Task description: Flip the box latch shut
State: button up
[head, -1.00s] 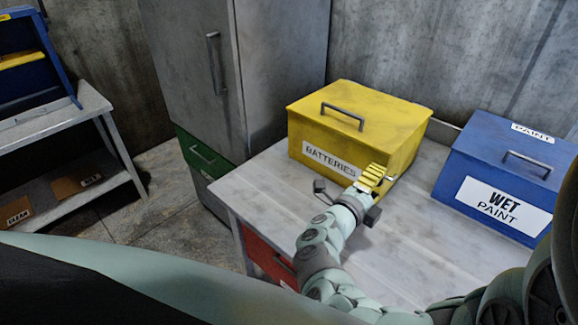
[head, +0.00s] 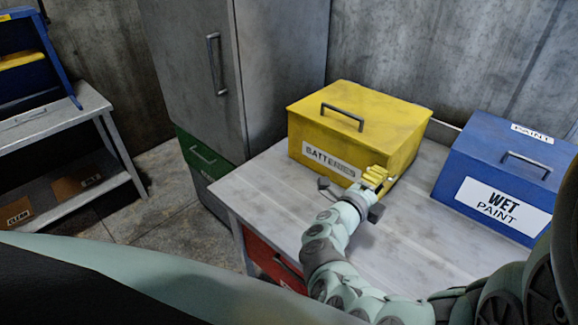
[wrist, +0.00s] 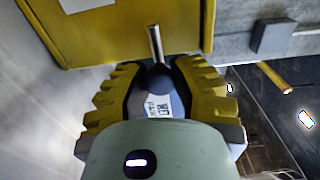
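The yellow battery box (head: 350,130) stands shut on the bench, its label facing the front. In the wrist view its yellow wall (wrist: 130,30) fills the top. A thin metal latch rod (wrist: 155,42) with a dark round knob (wrist: 159,77) sticks out from this wall toward me. My gripper (head: 376,178) is at the box's lower front right corner, hiding the latch in the head view. In the wrist view my gripper (wrist: 156,75) is open, with a ridged yellow finger on each side of the knob. Whether either finger touches it I cannot tell.
A blue wet paint box (head: 500,180) stands to the right on the grey bench (head: 270,185). A grey cabinet (head: 235,70) is behind left, and a shelf unit (head: 50,118) is at far left. Free bench lies between the two boxes.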

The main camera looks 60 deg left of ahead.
grip_shut()
